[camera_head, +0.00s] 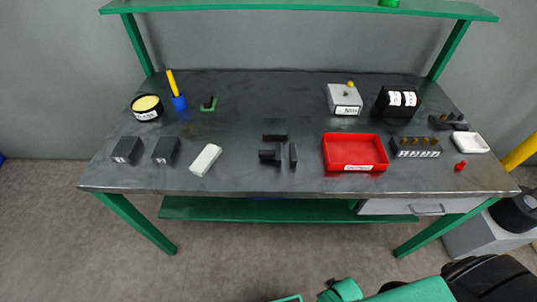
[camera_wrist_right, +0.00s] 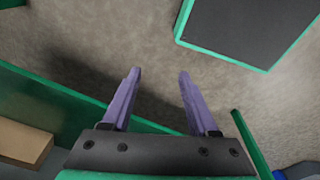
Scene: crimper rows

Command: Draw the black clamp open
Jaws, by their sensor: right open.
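The black clamp (camera_head: 277,154) appears to be the group of dark blocks near the front middle of the table, left of the red tray. An upright plate (camera_head: 293,155) stands at its right, with a narrow gap to the stepped block beside it. A separate-looking dark bar (camera_head: 275,137) lies just behind. I cannot tell how these parts join. My right gripper (camera_wrist_right: 160,75) is open and empty in the right wrist view, over bare floor and away from the clamp. My left gripper is not in view.
The dark table (camera_head: 240,115) has free room behind the clamp. A red tray (camera_head: 355,169) and a white block (camera_head: 205,160) flank it. Two black boxes (camera_head: 127,150) (camera_head: 166,151) are at left. A labelled rack (camera_head: 417,153) is at right. A green shelf (camera_head: 300,8) spans above.

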